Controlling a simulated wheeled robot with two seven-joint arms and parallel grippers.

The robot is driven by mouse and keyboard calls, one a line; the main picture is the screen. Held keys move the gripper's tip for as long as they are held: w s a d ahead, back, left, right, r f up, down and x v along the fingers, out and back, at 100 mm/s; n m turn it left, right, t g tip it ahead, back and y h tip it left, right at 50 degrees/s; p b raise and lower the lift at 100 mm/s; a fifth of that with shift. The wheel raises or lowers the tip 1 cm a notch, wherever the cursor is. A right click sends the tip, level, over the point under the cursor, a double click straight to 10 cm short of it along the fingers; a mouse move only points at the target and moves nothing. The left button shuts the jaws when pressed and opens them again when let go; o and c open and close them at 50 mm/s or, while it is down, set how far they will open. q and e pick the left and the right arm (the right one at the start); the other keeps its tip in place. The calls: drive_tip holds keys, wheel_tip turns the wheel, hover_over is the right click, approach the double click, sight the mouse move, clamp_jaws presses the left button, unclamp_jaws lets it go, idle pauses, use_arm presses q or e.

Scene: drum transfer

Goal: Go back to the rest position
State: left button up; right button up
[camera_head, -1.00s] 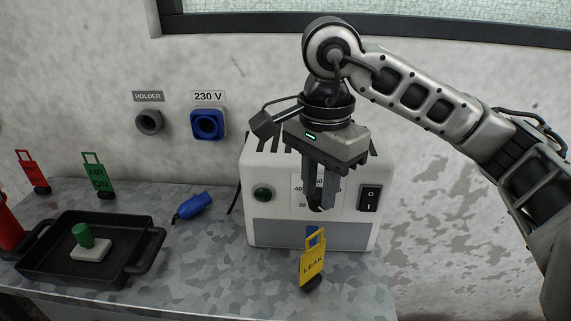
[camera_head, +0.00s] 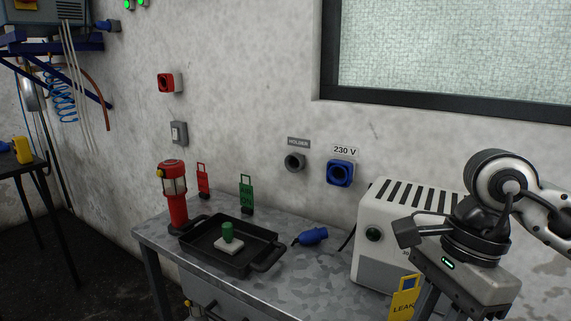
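My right arm comes in from the right edge. Its gripper (camera_head: 436,300) is at the lower right, in front of the white heater-like box (camera_head: 378,215). The fingers run down past the bottom edge, so their tips are cut off and I cannot tell whether they are open or shut. The yellow LEAK tag (camera_head: 402,303) stands beside the fingers at the bottom edge, partly cut off; I cannot tell whether they touch it. My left gripper is not in view.
On the metal table (camera_head: 290,282) are a black tray (camera_head: 197,247) holding a green-topped white piece (camera_head: 229,241), a red lamp (camera_head: 175,198), red (camera_head: 203,182) and green (camera_head: 246,196) tags and a blue plug (camera_head: 312,236). Wall sockets (camera_head: 341,173) are behind. Floor at the left is clear.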

drive_tip(key=s+a+r+m+g+y, duration=0.2)
drive_tip(key=s+a+m+y, duration=0.1)
drive_tip(key=a+y, duration=0.5)
drive_tip(key=s+a+r+m+g+y, duration=0.1)
drive_tip(key=s+a+m+g+y, duration=0.2)
drive_tip(key=a+y, duration=0.45)
drive_tip(key=w+a+r+m+t+y, duration=0.15)
drive_tip(key=w+m+t+y, duration=0.35)
drive_tip(key=m+t, duration=0.6)
drive_tip(key=w+d+f+m+t+h, duration=0.35)
drive_tip(key=f+m+t+h, duration=0.35)
drive_tip(key=m, duration=0.7)
drive_tip(key=w+d+f+m+t+h, duration=0.3)
drive_tip(key=d+f+m+t+h, duration=0.3)
drive_tip(key=m, duration=0.7)
drive_tip(key=s+d+f+m+g+h, duration=0.2)
drive_tip(key=s+f+m, duration=0.3)
drive_tip(key=f, duration=0.5)
drive_tip(key=s+d+f+m+g+h, duration=0.1)
drive_tip(key=s+f+m+g+h, duration=0.4)
drive_tip(key=f, duration=0.5)
drive_tip(key=shift+s+d, duration=0.35)
drive_tip(key=shift+s, duration=0.55)
